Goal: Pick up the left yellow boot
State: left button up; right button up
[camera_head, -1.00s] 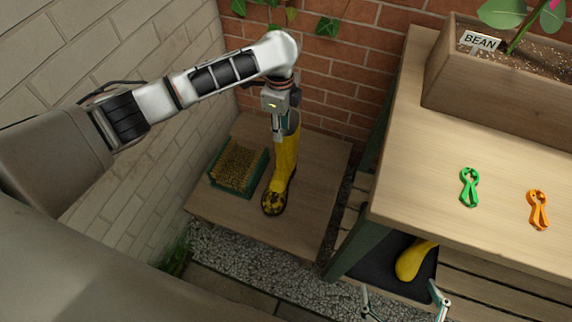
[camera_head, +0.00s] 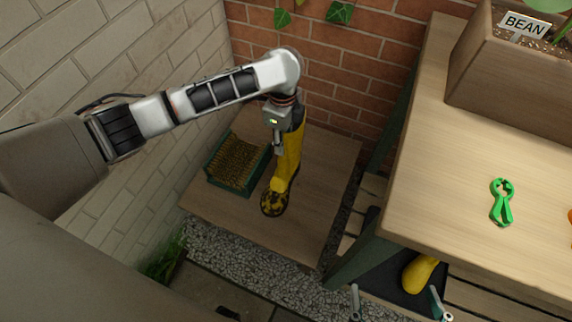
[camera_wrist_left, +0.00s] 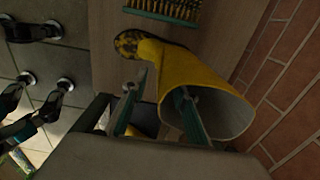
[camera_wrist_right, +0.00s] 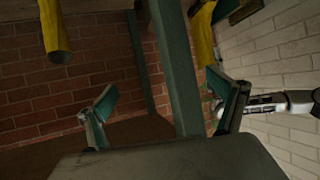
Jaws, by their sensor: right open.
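The left yellow boot (camera_head: 287,165) stands upright on a low wooden platform, its dark-spotted toe facing the front. My left gripper (camera_head: 278,148) points down at the top of its shaft. In the left wrist view, the fingers (camera_wrist_left: 160,85) straddle the boot's wall: one is inside the opening of the boot (camera_wrist_left: 195,75), the other outside with a gap showing. My right gripper (camera_head: 397,304) is open and empty, low by the bench; it also shows in the right wrist view (camera_wrist_right: 165,95).
A green-edged bristle brush (camera_head: 210,166) sits left of the boot on the platform (camera_head: 300,225). A stone wall is at left, a brick wall behind. The wooden bench (camera_head: 450,190) at right holds a green clip (camera_head: 502,203) and a planter (camera_head: 500,85) labelled BEAN.

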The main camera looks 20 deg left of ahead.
pick_arm(q)
jog(key=shift+r, duration=0.1)
jog(key=c, duration=0.6)
grip_shut()
pick_arm(e)
jog(key=shift+s+f, duration=0.25)
